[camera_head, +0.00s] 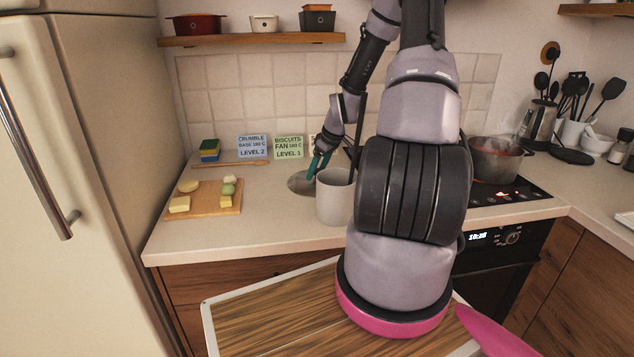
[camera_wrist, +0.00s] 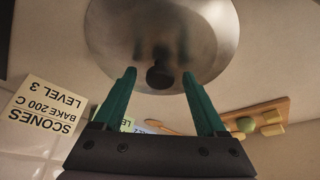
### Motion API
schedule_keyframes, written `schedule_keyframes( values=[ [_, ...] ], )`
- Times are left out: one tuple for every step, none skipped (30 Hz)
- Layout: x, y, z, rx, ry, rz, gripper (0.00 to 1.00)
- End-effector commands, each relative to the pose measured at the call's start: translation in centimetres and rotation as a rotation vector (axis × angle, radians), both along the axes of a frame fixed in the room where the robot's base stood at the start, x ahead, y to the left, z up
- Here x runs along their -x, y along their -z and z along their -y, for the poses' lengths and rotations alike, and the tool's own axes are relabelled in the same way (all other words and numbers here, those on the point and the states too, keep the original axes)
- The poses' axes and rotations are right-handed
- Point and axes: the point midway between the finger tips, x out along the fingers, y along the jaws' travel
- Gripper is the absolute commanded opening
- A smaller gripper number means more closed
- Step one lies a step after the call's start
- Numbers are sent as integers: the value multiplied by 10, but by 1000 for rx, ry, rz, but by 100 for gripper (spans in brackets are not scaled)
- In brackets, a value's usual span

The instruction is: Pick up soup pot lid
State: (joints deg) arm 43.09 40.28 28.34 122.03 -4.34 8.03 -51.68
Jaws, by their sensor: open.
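The soup pot lid is a round, shiny steel lid (camera_wrist: 205,40) with a dark knob (camera_wrist: 160,77) in the wrist view. In the head view the lid (camera_head: 298,184) lies on the counter, partly hidden by a grey canister and my gripper. My gripper (camera_head: 316,167) is over the lid, with teal fingers pointing down at it. In the wrist view my gripper (camera_wrist: 159,78) is open and empty, one fingertip on each side of the knob with gaps. I cannot tell exactly how far the fingertips are above the lid.
A grey canister (camera_head: 333,200) stands close in front of the lid. A cutting board (camera_head: 232,208) with food lies left. Recipe cards (camera_head: 289,147) stand behind. A steaming pot (camera_head: 490,163) sits on the stove at right. Counter between board and lid is clear.

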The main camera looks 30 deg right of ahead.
Motion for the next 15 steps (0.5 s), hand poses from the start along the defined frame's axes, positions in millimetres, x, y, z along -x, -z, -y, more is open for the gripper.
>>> schedule_keyframes(
  values=[
    [-1,4,-1,0,-1,-1,74],
    [-2,6,-1,1,-1,-1,74],
    [-2,7,-1,1,-1,-1,74],
    [-2,7,-1,1,-1,1,74],
    [-3,7,-1,1,-1,1,74],
    [-3,7,-1,1,-1,1,74],
    [-3,7,-1,1,0,0,74],
    [-3,7,-1,1,0,0,74],
    [-2,7,-1,1,0,0,74],
    [-2,7,-1,1,0,0,66],
    [-2,7,-1,1,0,0,55],
    [-2,7,-1,1,0,0,39],
    [-2,7,-1,1,0,0,28],
    [-2,7,-1,1,0,0,16],
    [-2,7,-1,1,0,0,1]
  ],
)
